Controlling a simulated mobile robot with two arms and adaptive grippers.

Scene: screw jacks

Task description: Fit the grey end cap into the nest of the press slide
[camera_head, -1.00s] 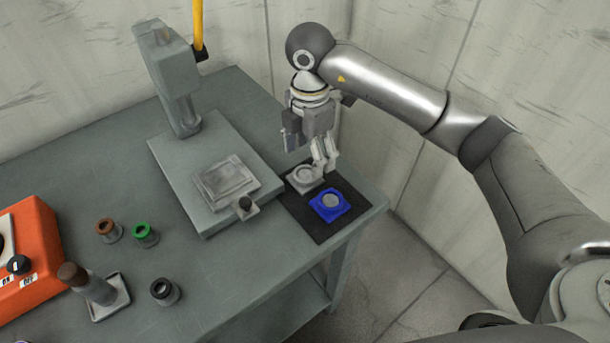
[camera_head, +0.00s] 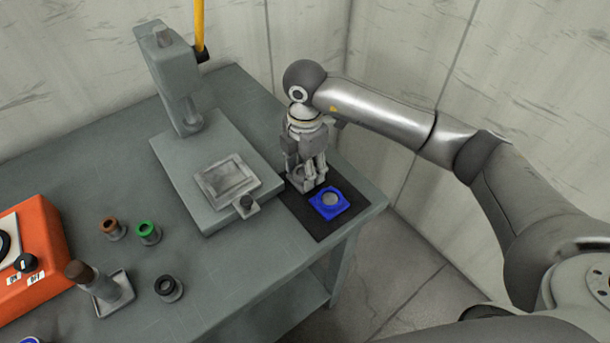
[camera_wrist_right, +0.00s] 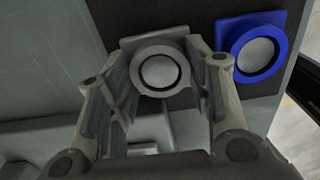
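The grey end cap (camera_wrist_right: 160,72), a square plate with a round raised ring, lies on the black mat at the table's right end. My right gripper (camera_head: 308,180) is down over it and partly hides it in the head view. In the right wrist view the two fingers (camera_wrist_right: 165,85) stand apart on either side of the cap's ring; I cannot tell whether they touch it. My left gripper is not in view.
A blue end cap (camera_head: 330,202) lies on the black mat (camera_head: 318,224) close beside the grey one. The press column (camera_head: 172,80) stands behind the slide. Brown, green and dark ringed parts, a small tray and an orange control box (camera_head: 38,250) occupy the left.

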